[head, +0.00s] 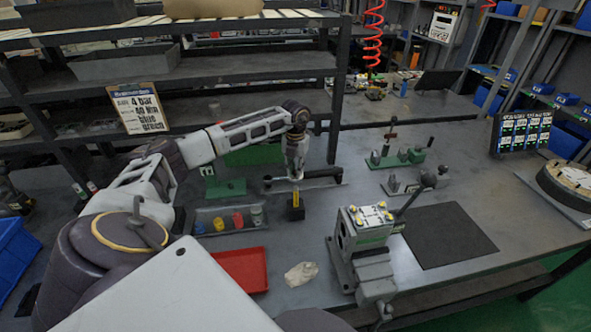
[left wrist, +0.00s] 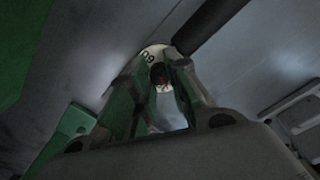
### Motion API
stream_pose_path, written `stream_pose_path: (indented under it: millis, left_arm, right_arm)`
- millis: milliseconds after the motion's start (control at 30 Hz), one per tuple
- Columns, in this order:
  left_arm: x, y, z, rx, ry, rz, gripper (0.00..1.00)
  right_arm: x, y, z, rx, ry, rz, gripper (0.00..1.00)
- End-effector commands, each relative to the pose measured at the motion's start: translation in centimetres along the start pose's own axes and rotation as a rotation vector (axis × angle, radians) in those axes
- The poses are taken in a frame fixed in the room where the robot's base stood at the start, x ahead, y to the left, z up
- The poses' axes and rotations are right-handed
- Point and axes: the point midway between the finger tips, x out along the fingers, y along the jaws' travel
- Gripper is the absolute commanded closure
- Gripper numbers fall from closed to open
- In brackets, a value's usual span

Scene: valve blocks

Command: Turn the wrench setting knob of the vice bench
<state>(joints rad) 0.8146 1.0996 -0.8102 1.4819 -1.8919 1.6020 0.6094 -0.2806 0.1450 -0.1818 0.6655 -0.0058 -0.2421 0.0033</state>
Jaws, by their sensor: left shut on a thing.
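My left gripper (head: 296,174) reaches down over the middle of the bench, beside a dark wrench-like bar (head: 325,175) lying crosswise there. In the left wrist view its two fingers (left wrist: 162,95) close around a pale round knob (left wrist: 153,52) with the marking "60" on its face; a dark bar (left wrist: 210,24) runs off behind it to the upper right. The gripper hides most of the knob in the head view. A small black block with a yellow upright (head: 296,207) stands just below the gripper. The grey vice (head: 372,268) holds a block with numbered yellow caps (head: 368,214). My right gripper is not in view.
A tray of coloured parts (head: 229,219), a red tray (head: 239,270) and a crumpled cloth (head: 301,274) lie left of the vice. Green fixtures (head: 402,158) stand behind it. A black mat (head: 449,236) lies to its right. Shelves (head: 190,85) rise behind my left arm.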

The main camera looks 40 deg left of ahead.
Motion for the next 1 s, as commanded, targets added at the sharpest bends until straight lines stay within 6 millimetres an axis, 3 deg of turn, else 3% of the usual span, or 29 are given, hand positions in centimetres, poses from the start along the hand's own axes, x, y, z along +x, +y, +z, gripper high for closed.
stream_pose_path:
  millis: [133, 167, 233, 467, 567, 1000]
  left_arm:
    - [0.0, 0.0, 0.0, -0.001, -0.001, 0.0, 1.0]
    - [0.0, 0.0, 0.0, -0.001, -0.001, 0.0, 0.8]
    - [0.0, 0.0, 0.0, -0.001, -0.001, 0.0, 0.71]
    - [0.0, 0.0, 0.0, -0.001, 0.0, 0.0, 0.71]
    - [0.0, 0.0, 0.0, -0.002, 0.0, 0.0, 0.71]
    - [0.0, 0.0, 0.0, -0.105, 0.0, 0.0, 0.71]
  right_arm:
    - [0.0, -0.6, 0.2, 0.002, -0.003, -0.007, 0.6]
    - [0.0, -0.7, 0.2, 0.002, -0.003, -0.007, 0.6]
    - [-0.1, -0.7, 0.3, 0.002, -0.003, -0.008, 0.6]
    - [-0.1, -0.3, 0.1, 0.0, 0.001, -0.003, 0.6]
    - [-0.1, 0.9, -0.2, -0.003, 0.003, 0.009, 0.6]
    - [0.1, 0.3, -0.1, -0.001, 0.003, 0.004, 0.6]
